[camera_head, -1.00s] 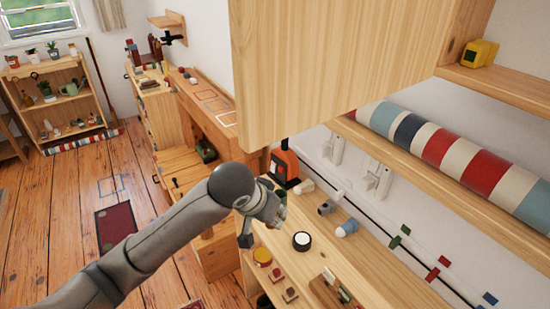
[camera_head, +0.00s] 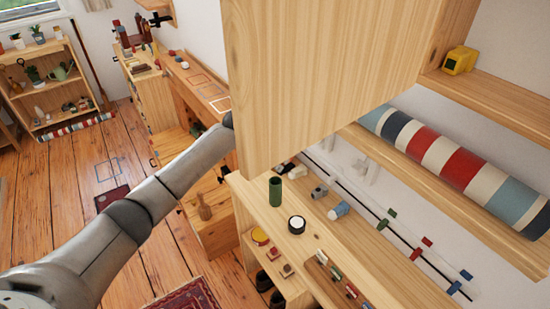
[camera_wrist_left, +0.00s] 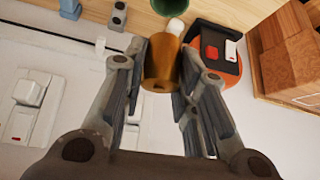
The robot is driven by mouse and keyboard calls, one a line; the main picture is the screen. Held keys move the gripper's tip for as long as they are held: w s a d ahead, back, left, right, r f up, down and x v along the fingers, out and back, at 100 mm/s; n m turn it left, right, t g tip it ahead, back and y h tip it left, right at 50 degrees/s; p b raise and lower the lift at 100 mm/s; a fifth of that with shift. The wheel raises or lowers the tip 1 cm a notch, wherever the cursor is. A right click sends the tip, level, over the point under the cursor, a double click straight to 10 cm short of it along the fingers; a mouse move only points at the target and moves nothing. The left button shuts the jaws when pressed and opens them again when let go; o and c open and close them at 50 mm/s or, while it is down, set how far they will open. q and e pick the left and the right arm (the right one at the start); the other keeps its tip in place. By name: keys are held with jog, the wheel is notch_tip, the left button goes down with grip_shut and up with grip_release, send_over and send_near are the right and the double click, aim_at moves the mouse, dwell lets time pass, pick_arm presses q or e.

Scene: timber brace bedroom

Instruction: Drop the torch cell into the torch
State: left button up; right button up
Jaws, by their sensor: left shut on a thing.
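The torch (camera_head: 275,191) is a dark green open tube standing upright on the wooden bench top. Its green edge also shows at the top of the left wrist view (camera_wrist_left: 176,5). My left gripper (camera_wrist_left: 164,58) is shut on the torch cell (camera_wrist_left: 161,68), a copper-brown cylinder, with a finger on each side. In the wrist view the cell lies just below the torch's edge in the picture, apart from it. In the head view the hanging wooden cabinet hides my left gripper and the cell; only the arm shows. My right gripper is not in view.
The hanging wooden cabinet (camera_head: 300,75) overhangs the bench. A round black-and-white piece (camera_head: 296,225) stands close to the torch. An orange device (camera_wrist_left: 213,45) and wooden blocks (camera_wrist_left: 290,50) are right of the cell in the wrist view. Small switches and plugs lie behind.

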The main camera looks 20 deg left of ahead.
aim_at(280, 180)
pick_arm(q)
jog(key=shift+f+b, duration=0.4)
jog(key=shift+f, duration=0.1)
jog(key=shift+f+b, duration=0.5)
jog(key=shift+f, duration=0.05)
notch_tip(280, 180, down, 3)
jog(key=b, duration=0.3)
jog(key=shift+r, duration=0.1)
jog(key=shift+f, duration=0.75)
jog(key=shift+s+f, duration=0.1)
jog(key=shift+s, duration=0.05)
jog(key=o, duration=1.1)
jog(key=shift+f, duration=0.15)
